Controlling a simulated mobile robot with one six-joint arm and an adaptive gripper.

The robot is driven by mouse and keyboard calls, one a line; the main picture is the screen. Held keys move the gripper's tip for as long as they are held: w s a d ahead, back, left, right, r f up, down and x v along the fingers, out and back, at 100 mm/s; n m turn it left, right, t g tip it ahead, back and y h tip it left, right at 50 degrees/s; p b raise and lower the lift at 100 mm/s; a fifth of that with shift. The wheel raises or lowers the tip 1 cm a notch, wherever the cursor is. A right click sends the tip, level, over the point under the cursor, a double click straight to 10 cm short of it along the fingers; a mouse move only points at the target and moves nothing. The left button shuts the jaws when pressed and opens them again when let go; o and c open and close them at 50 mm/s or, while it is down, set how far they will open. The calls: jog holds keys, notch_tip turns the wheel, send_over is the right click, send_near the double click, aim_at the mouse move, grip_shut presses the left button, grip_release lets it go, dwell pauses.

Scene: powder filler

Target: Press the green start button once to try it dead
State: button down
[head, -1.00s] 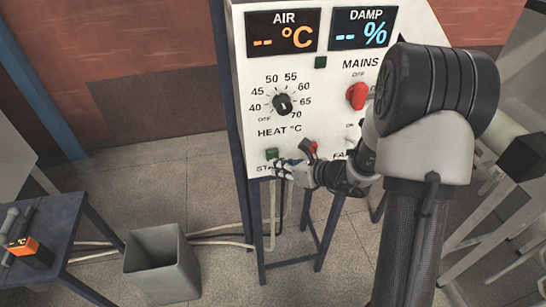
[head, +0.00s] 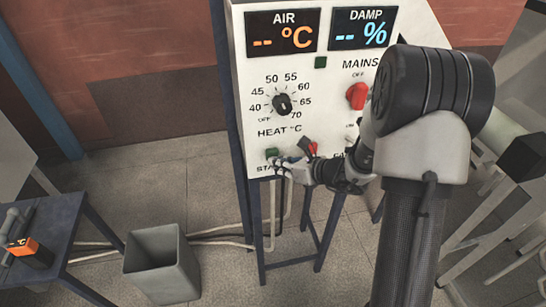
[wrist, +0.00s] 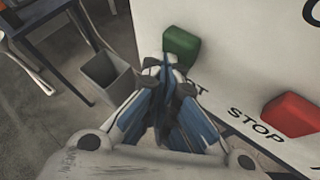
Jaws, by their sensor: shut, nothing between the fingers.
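The green start button (head: 272,153) is at the lower left of the white panel and looks unlit. It also shows in the wrist view (wrist: 181,45), just beyond my fingertips. My gripper (head: 278,162) is shut and empty, its tips close in front of the button's lower edge. In the wrist view my fingertips (wrist: 168,64) overlap the button's lower left corner; I cannot tell whether they touch it. The START label is partly hidden by my gripper.
A red stop button (wrist: 290,115) is right of the start button. The heat dial (head: 282,104) and red mains switch (head: 356,96) are above. The air display (head: 282,32) and damp display (head: 363,28) show dashes. A grey bin (head: 162,262) stands below left.

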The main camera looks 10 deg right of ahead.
jog(key=shift+w, duration=0.3)
jog(key=shift+s, duration=0.2)
dwell(0.3)
jog(key=shift+s+b, duration=0.3)
jog(key=shift+s, duration=0.5)
jog(key=shift+s, duration=0.1)
jog(key=s+b, duration=0.1)
jog(key=s, duration=0.3)
jog(key=shift+s, duration=0.4)
dwell(0.3)
